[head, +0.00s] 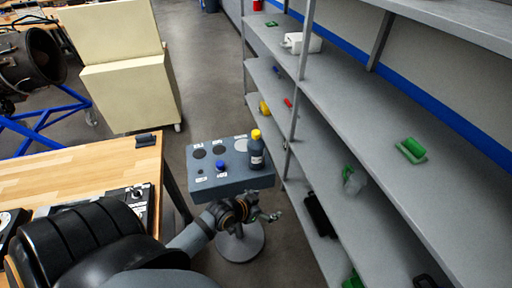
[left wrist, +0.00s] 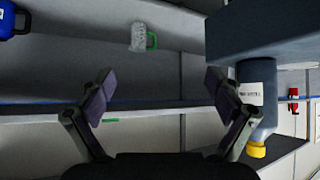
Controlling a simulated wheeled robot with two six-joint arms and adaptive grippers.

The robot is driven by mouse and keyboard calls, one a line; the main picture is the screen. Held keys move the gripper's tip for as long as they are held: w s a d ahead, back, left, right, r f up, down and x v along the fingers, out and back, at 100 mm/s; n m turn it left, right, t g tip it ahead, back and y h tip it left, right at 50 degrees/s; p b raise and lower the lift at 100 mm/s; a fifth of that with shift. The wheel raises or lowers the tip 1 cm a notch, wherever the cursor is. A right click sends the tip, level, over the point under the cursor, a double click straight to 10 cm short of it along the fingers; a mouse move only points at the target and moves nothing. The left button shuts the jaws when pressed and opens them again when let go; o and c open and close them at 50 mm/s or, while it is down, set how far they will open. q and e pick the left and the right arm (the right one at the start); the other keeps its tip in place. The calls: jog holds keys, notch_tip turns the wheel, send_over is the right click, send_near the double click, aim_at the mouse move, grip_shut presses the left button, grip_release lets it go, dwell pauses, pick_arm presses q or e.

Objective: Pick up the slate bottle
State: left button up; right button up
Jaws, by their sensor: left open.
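The slate bottle (head: 257,157) has a yellow cap and a pale label. It stands upright at the right back corner of a small blue-grey stand (head: 205,188). My left gripper (head: 268,216) is in front of the stand's right front corner, lower in the picture than the bottle and apart from it. In the left wrist view, which looks upside down, my left gripper (left wrist: 160,82) has its fingers wide apart with nothing between them. The bottle (left wrist: 262,112) shows there at the right, cap down, outside the fingers. My right gripper is not in view.
A small blue-capped item (head: 221,166) stands on the same stand, among round marks and labels. Grey shelving (head: 345,105) with scattered items rises close on the right. A wooden bench (head: 95,175) is on the left. A cream cabinet (head: 130,90) stands behind.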

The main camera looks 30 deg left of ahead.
pick_arm(q)
jog(key=w+a+r+t, duration=0.3)
jog(key=w, duration=0.1)
jog(key=n+t+y, duration=0.4)
jog(key=t, duration=0.1)
send_near(256, 146)
notch_tip(256, 146, down, 2)
jog(key=w+a, duration=0.2)
jog(key=w, duration=0.5)
jog(key=shift+a, duration=0.1)
jog(key=w+b, duration=0.1)
jog(key=w, duration=0.1)
jog(key=w+b, duration=0.1)
jog(key=w, duration=0.1)
jog(key=shift+w+f, duration=0.2)
jog(key=shift+w, duration=0.5)
jog(key=shift+s+r, duration=0.1)
jog(key=shift+s, duration=0.15)
jog(key=c, duration=1.6)
